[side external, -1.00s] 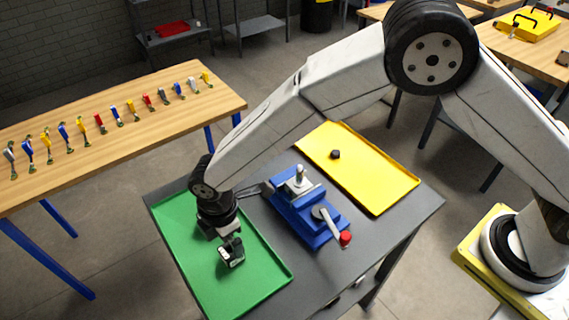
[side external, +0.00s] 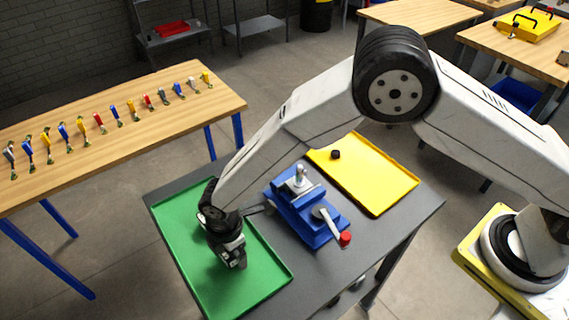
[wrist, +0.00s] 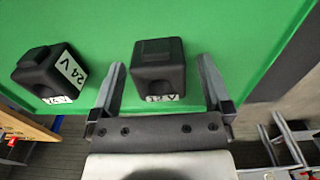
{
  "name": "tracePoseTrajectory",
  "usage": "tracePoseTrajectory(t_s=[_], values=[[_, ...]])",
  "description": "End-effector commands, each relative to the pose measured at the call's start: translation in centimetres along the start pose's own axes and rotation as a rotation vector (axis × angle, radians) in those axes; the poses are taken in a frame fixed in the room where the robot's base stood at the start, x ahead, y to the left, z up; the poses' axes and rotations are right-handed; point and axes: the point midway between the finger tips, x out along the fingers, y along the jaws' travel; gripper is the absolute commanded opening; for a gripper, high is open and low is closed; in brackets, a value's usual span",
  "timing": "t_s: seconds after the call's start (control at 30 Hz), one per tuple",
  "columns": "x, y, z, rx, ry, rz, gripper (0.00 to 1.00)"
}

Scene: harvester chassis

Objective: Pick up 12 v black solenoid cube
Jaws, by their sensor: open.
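In the wrist view a black solenoid cube (wrist: 158,72) sits on the green tray (wrist: 228,24) between my two fingers. Its white label is small and seen at an angle, so I cannot read its voltage surely. My gripper (wrist: 161,62) is open, with one finger on each side of this cube; gaps show beside it. A second black cube (wrist: 42,72) lies to the left, outside the fingers, with a "24 V" label. In the side external view my gripper (side external: 237,262) is low over the green tray (side external: 196,282). The cubes are hidden or not distinguishable there.
A blue vise (side external: 305,212) with a red-ended handle stands right of the green tray on the grey table (side external: 310,268). Behind it is a yellow tray (side external: 378,180) holding a small dark object (side external: 336,154). A wooden bench (side external: 150,92) with several coloured parts stands left.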

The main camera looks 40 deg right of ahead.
Motion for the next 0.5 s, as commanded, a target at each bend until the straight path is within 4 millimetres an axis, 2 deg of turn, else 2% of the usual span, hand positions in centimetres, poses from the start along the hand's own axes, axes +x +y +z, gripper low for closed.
tracePoseTrajectory(t_s=[0.43,0.47,0.5], values=[[-0.01,0.00,-0.01,0.000,0.000,0.000,1.00],[-0.01,0.00,-0.01,0.000,0.000,0.000,0.94],[-0.01,0.00,-0.01,0.000,0.000,0.000,0.81]])
